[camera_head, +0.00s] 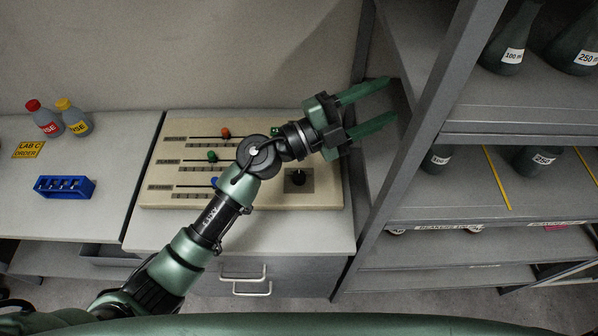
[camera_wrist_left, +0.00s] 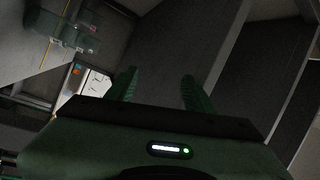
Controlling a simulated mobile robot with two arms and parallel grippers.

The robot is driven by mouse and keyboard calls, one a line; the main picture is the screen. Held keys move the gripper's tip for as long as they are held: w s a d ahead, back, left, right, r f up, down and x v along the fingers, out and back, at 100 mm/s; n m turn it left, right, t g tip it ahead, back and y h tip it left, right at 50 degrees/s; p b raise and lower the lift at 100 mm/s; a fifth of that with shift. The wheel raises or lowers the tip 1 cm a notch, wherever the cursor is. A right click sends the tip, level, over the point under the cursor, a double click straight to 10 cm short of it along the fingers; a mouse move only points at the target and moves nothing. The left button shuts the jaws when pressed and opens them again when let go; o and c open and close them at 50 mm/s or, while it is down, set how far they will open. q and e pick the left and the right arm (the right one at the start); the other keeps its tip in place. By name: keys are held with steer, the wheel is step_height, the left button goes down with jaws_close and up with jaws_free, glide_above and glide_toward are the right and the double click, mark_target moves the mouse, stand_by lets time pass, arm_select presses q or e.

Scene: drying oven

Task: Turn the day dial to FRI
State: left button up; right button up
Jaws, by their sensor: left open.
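A beige control panel (camera_head: 160,148) lies on the counter in the head view. A black dial (camera_head: 298,177) sits on a dark square plate at its lower right; its day marks are too small to read, and I cannot tell where it points. My left gripper (camera_head: 391,101) is open and empty, above and to the right of the panel, pointing right toward the shelf unit. Its two green fingers also show in the left wrist view (camera_wrist_left: 157,88), spread apart with nothing between them. My left arm crosses over the panel and hides part of it. My right gripper is not in view.
Slider knobs, red (camera_head: 226,133) and green (camera_head: 212,156), are on the panel. A grey shelf unit (camera_head: 400,190) with dark flasks stands close at the right. Two bottles (camera_head: 75,120) and a blue rack (camera_head: 64,187) stand on the left counter. Drawer handles (camera_head: 243,272) are below.

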arm_select(q)
steer(key=s+d+f+m+g+y, duration=0.2)
steer(key=d+f+m+g, duration=0.1)
steer(key=f+m+g, duration=0.15)
steer(key=m+g+y, duration=0.1)
steer(key=g+y, duration=0.2)
steer(key=y, duration=1.4)
glide_above(299, 176)
step_height(299, 176, down, 15)
steer(key=shift+r, duration=0.1)
steer(key=shift+a, duration=0.25)
steer(key=f+p, duration=0.2)
steer(key=f, duration=0.4)
steer(key=shift+d+f, duration=0.15)
steer(key=shift+d, duration=0.05)
steer(key=shift+f, duration=0.7)
